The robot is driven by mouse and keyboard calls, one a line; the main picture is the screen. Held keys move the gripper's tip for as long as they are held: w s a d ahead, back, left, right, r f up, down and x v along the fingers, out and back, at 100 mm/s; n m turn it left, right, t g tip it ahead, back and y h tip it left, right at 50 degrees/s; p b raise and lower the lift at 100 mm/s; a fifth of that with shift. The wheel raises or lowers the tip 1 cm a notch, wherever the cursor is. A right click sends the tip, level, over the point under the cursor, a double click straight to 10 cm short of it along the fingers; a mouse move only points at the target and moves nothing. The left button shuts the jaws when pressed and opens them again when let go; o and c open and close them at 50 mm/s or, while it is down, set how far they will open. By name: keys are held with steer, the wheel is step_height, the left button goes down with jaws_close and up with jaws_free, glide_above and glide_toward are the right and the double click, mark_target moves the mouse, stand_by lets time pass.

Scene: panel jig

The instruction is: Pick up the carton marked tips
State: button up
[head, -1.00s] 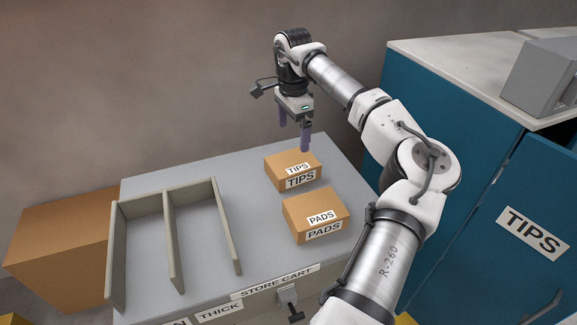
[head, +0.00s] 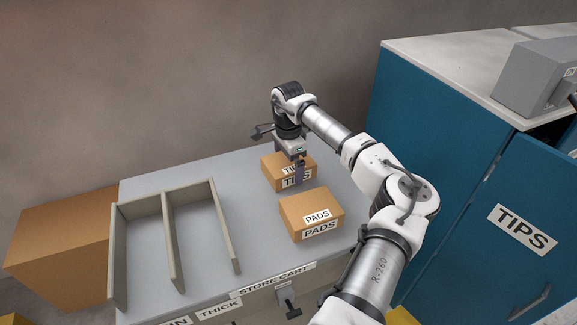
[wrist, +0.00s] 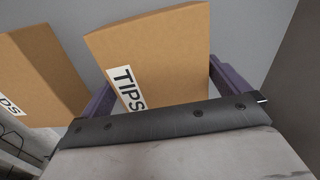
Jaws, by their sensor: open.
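The carton marked TIPS (head: 272,171) is a brown box on the grey top of the store cart, towards the back right. In the wrist view the TIPS carton (wrist: 160,50) lies between the two purple fingers. My gripper (head: 298,172) is open and lowered over this carton, with one finger in front of its labelled face. In the wrist view the gripper (wrist: 160,90) has a finger on each side of the carton. The far finger is mostly hidden in the head view. I cannot tell whether either finger touches the carton.
The carton marked PADS (head: 312,213) stands close in front of the TIPS carton and shows at the left of the wrist view (wrist: 40,75). A grey divider rack (head: 172,240) is on the cart's left. A blue cabinet (head: 430,110) with a TIPS door stands right.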

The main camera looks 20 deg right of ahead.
steer(key=c, duration=0.9)
